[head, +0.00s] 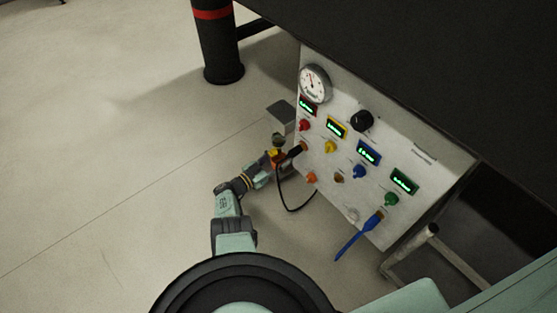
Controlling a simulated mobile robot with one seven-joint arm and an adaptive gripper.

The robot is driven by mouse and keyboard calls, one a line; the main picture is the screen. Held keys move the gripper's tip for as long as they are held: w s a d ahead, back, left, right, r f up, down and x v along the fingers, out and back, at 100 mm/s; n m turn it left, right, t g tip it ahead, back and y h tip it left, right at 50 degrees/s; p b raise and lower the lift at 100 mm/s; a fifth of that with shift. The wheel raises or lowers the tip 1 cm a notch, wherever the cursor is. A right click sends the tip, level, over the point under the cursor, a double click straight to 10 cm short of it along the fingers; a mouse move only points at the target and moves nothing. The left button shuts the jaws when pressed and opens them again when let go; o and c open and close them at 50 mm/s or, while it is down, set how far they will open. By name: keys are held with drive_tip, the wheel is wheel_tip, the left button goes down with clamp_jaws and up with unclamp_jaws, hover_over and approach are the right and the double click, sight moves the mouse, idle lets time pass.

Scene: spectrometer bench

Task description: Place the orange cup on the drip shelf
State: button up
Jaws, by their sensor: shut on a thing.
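My gripper (273,160) is at the left side of the white instrument panel, at the end of my teal arm. It is shut on a small orange-red thing, which I take to be the orange cup (278,155); it is small and partly covered by the fingers. A grey flat plate, which looks like the drip shelf (281,114), juts from the panel's left edge, just above the gripper in the picture. A small dark greenish thing (278,138) shows between the gripper and the plate. I cannot tell whether the cup touches anything else.
The panel (425,170) carries a dial gauge (314,83), lit displays, a black knob (361,121) and several coloured knobs. A black plug (296,149) with a hanging cable is beside the gripper. A blue plug (374,222) sits low. A dark post (218,45) stands behind. Floor at left is clear.

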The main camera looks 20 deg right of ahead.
drive_tip(key=shift+f, duration=0.2)
drive_tip(key=o, duration=1.1)
drive_tip(key=shift+r, duration=0.1)
drive_tip(key=shift+c, duration=0.2)
